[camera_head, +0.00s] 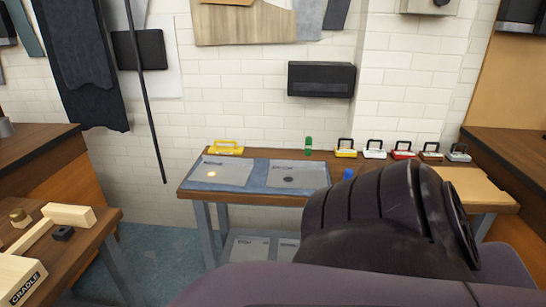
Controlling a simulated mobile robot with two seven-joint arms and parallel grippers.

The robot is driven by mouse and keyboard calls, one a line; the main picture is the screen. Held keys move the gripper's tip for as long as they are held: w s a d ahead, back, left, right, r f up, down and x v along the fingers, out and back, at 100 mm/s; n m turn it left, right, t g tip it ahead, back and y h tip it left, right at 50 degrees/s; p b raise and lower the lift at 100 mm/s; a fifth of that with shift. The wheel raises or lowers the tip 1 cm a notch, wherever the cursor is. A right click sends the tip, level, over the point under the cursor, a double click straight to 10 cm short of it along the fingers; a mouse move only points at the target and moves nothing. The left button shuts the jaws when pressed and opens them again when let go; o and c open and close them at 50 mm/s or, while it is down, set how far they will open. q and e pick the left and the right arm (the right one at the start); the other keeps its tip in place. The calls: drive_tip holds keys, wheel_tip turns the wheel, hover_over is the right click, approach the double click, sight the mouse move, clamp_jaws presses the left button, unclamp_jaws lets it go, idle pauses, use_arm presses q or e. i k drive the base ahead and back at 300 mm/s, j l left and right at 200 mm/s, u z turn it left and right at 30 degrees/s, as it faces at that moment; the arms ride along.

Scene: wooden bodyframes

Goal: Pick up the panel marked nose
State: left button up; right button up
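No panel with a readable nose mark shows in the head view. Two flat grey panels lie side by side on the blue mat (262,184) of the table ahead. The left panel (225,174) has a bright round spot and the right panel (298,173) a dark round spot. Their small print is too small to read. A pale wooden block marked CRADLE (22,282) sits on the bench at the lower left. Neither of my grippers is in view. My own dark arm links cover the lower right and hide part of the table.
Along the table's back stand a yellow carrier (225,147), a green item (308,146) and several small handled cases (374,150). A tan board (478,187) lies at the table's right. More wooden parts (68,215) lie on the left bench. Blue-green floor (160,250) is clear between bench and table.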

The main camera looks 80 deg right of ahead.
sight(222, 169)
drive_tip(key=z, duration=1.4)
drive_tip(key=i+l+z, duration=0.15)
drive_tip(key=i+z, duration=0.25)
drive_tip(key=i+l+z, duration=0.1)
drive_tip(key=i+z, duration=0.15)
drive_tip(key=z, duration=0.15)
drive_tip(key=i, duration=0.3)
